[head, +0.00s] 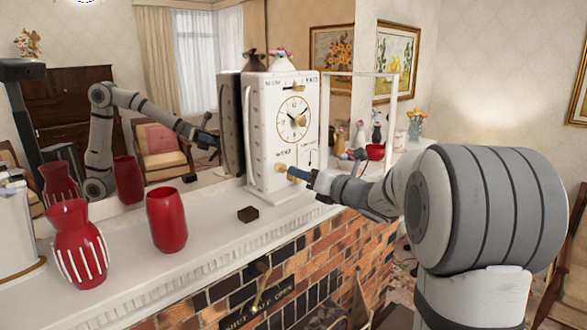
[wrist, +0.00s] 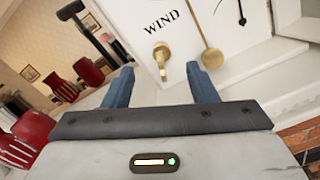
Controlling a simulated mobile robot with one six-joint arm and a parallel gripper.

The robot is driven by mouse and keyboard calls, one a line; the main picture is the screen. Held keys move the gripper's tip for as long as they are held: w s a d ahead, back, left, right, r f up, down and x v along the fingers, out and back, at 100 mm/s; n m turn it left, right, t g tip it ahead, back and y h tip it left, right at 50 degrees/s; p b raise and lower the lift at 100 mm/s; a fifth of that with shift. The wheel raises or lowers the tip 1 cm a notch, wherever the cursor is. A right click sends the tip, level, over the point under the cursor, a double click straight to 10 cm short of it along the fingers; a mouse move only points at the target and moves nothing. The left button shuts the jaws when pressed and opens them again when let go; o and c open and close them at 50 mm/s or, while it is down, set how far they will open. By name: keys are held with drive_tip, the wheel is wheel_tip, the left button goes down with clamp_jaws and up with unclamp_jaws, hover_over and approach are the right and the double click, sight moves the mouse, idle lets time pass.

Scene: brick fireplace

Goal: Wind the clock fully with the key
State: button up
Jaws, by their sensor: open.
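The white clock (head: 258,140) stands upright on the mantel, its round dial (head: 294,119) facing me. Below the dial is the word WIND. A brass key (wrist: 165,74) sticks out of the clock's front just under WIND in the wrist view. A brass pendulum (wrist: 211,58) hangs right of the key.
Two red vases (head: 167,219) (head: 78,244) and a small dark block (head: 248,214) stand on the white mantel (head: 205,222). Small figurines (head: 376,127) stand to the clock's right. A mirror behind reflects my arm. The mantel between vases and clock is mostly clear.

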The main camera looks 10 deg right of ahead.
drive_tip(key=shift+v, duration=2.35)
drive_tip(key=shift+f, duration=0.1)
